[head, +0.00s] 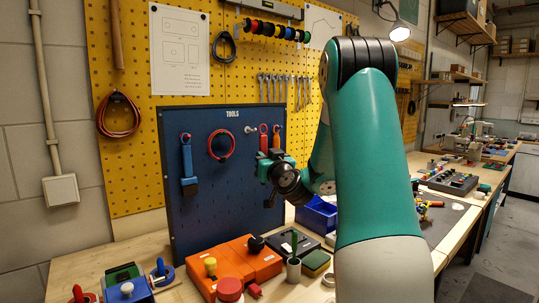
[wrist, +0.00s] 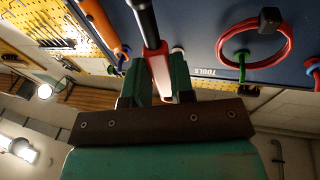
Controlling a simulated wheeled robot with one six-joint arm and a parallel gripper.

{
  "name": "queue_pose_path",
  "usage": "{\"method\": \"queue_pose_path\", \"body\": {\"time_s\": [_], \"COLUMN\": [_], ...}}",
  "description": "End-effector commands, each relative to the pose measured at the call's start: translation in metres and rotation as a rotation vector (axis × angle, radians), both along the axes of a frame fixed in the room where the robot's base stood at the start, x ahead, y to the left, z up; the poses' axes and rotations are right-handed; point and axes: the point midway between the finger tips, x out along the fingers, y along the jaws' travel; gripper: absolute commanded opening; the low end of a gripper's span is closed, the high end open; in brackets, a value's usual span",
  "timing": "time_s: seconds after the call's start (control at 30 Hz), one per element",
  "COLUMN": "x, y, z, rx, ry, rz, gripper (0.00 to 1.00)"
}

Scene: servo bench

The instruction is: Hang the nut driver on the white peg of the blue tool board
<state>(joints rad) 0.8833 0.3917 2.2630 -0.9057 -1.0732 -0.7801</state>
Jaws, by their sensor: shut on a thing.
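The blue tool board (head: 225,215) stands upright on the bench. Its white peg (head: 251,129) is bare in the head view; in the wrist view, a pale end shows beside the held tool (wrist: 178,50). My gripper (head: 272,166) is shut on the nut driver (head: 263,139), in front of the board's right part. The nut driver is upright, with its red handle and looped top above the jaws, just right of the white peg. Its dark shaft (wrist: 143,20) points down. The gap between loop and peg cannot be judged. The wrist view shows the jaws around the handle (wrist: 158,70).
An orange tool (head: 276,136) hangs close right of the nut driver. A red ring (head: 221,145) and a blue tool (head: 188,165) hang further left. Below are an orange case (head: 235,262), a blue bin (head: 317,214) and small bench items.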

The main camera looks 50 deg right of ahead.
Motion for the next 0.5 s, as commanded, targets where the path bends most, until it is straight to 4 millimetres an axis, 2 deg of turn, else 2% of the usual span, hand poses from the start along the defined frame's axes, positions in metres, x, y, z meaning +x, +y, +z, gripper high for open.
{"method": "queue_pose_path", "body": {"time_s": [0.5], "x": [0.031], "y": [-0.007], "z": [0.000], "rx": [0.001], "ry": [0.000], "rz": [0.001], "gripper": [0.00]}}
